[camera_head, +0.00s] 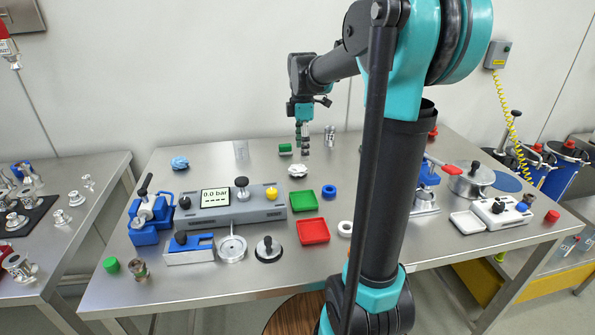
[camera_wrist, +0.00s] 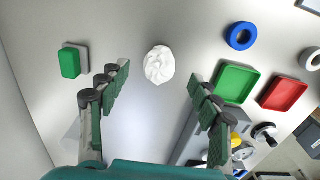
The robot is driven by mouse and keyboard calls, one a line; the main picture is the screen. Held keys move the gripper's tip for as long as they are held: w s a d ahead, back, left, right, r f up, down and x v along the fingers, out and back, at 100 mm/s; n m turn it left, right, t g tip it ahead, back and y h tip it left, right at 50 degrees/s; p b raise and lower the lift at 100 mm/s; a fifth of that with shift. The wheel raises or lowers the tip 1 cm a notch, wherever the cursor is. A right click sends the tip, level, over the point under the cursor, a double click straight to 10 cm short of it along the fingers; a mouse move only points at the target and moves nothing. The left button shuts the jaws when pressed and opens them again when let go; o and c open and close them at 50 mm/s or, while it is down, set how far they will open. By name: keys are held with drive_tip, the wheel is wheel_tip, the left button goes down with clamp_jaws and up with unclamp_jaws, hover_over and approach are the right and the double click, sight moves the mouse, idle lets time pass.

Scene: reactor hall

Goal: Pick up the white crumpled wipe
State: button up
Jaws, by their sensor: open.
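The white crumpled wipe (camera_head: 298,170) lies on the steel table, behind the green tray in the head view. In the wrist view the wipe (camera_wrist: 159,65) is a white, folded lump near the top middle. My gripper (camera_head: 303,152) points down above the table, close to the wipe and slightly behind it in the head view. In the wrist view my gripper (camera_wrist: 158,85) has its two green-padded fingers spread wide, one on each side of the wipe's line. The wipe lies beyond the fingertips, and nothing is between the fingers.
A green tray (camera_wrist: 237,82) and a red tray (camera_wrist: 284,93) lie to the right of the wipe, with a blue ring (camera_wrist: 241,36) nearby. A green-and-grey block (camera_wrist: 70,62) lies to its left. A grey gauge unit (camera_head: 232,205) stands in front. Table around the wipe is clear.

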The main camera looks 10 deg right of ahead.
sight(301, 166)
drive_tip(key=shift+s+a+f, duration=0.1)
drive_tip(key=shift+a+f, duration=0.05)
drive_tip(key=shift+f, duration=2.85)
drive_tip(key=c, duration=0.8)
